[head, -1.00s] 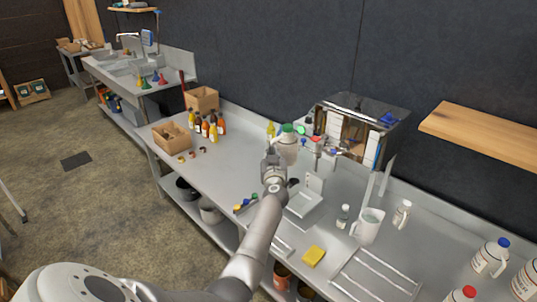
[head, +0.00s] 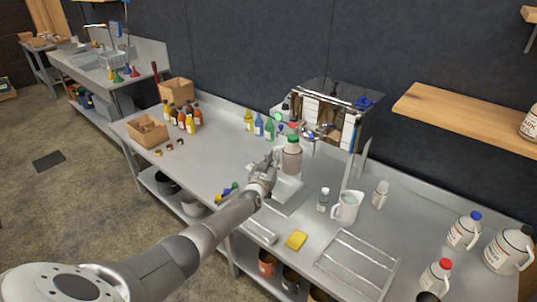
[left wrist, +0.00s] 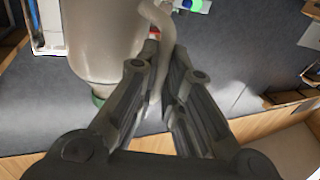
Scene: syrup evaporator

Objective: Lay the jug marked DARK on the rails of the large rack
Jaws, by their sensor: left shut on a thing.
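My left gripper (head: 264,180) is shut on the handle of a pale jug (head: 291,160) with a green cap. The jug is held upright above the bench, in front of the metal evaporator. In the left wrist view the handle (left wrist: 157,50) runs between the fingers (left wrist: 160,85), and the jug's body (left wrist: 100,35) is beside them. No marking on this jug is readable. The large rack (head: 357,262), with several metal rails, lies empty on the bench, to the right of and nearer than the held jug. My right gripper is not in view.
A pitcher (head: 347,207) and small bottles stand behind the rack. A yellow sponge (head: 296,240) lies left of it, near a smaller rack (head: 260,231). Jugs with blue (head: 464,231) and red (head: 436,279) caps stand to its right. A wooden shelf (head: 470,118) hangs above.

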